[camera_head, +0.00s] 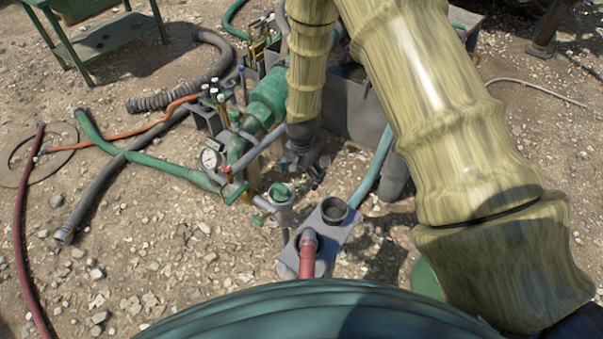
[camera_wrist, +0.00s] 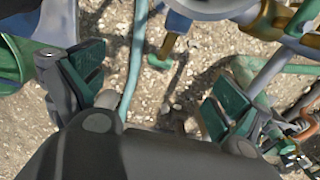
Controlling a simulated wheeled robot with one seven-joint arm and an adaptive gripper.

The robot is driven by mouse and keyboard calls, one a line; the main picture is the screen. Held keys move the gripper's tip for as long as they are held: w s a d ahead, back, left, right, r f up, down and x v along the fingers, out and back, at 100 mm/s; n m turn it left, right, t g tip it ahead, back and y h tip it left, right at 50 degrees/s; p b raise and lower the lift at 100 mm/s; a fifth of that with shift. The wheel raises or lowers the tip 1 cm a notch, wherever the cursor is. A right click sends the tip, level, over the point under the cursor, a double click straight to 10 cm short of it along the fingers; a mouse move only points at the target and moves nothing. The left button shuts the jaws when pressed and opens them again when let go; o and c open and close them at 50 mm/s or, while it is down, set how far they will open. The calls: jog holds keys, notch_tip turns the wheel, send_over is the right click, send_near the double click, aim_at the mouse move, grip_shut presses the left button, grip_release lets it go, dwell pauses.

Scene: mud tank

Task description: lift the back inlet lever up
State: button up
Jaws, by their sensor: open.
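My gripper (camera_head: 300,172) is open, pointing down beside the green pump and pipework in the head view. In the wrist view its two green-padded fingers stand wide apart, with the gripper's middle (camera_wrist: 155,92) empty. Between and beyond them, a small green-ended lever (camera_wrist: 160,62) on a brass stem hangs near a grey pipe, apart from both fingers. In the head view several green-handled levers (camera_head: 237,192) sit on the pipework left of my gripper. I cannot tell for sure which one is the back inlet lever.
A pressure gauge (camera_head: 210,158) and green pump body (camera_head: 266,98) stand close on the left. A grey tank (camera_head: 350,105) lies behind my arm. A red pipe (camera_head: 308,255) rises in front. Hoses, such as a green one (camera_head: 150,160), cross the gravel at left.

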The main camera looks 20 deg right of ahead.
aim_at(301, 185)
jog(key=shift+f+b, duration=1.15)
jog(key=shift+f, duration=1.95)
jog(key=shift+c, duration=0.2)
jog(key=c, duration=1.9)
jog(key=shift+w+r, duration=0.1)
jog(key=shift+r, duration=0.05)
jog(key=shift+w+d+r+p, duration=0.2)
jog(key=shift+d+r+p, duration=0.15)
jog(key=shift+r+p, duration=0.2)
jog(key=shift+r, duration=0.1)
